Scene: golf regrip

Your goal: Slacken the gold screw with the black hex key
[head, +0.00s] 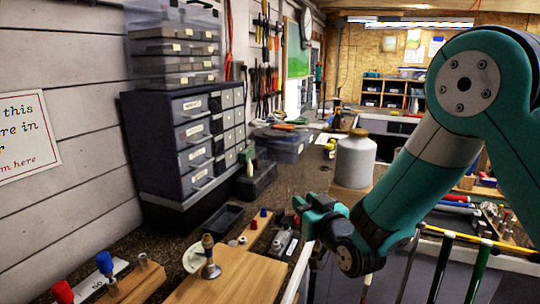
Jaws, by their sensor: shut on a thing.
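A brass-coloured upright piece (208,242) on a silver foot stands on a wooden board (235,280) at the bottom; I cannot tell whether it is the gold screw. My gripper (304,204) is at the centre, above the bench's front edge, to the right of that piece and higher in the picture. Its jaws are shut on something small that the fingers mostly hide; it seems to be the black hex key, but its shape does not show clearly. No other hex key can be made out.
Red and blue knobbed tools (105,263) stand at the lower left. A black tray (222,219) and a dark drawer cabinet (190,140) stand behind. A white jar (355,160) is beyond my gripper. Several club shafts (440,266) stand at the right.

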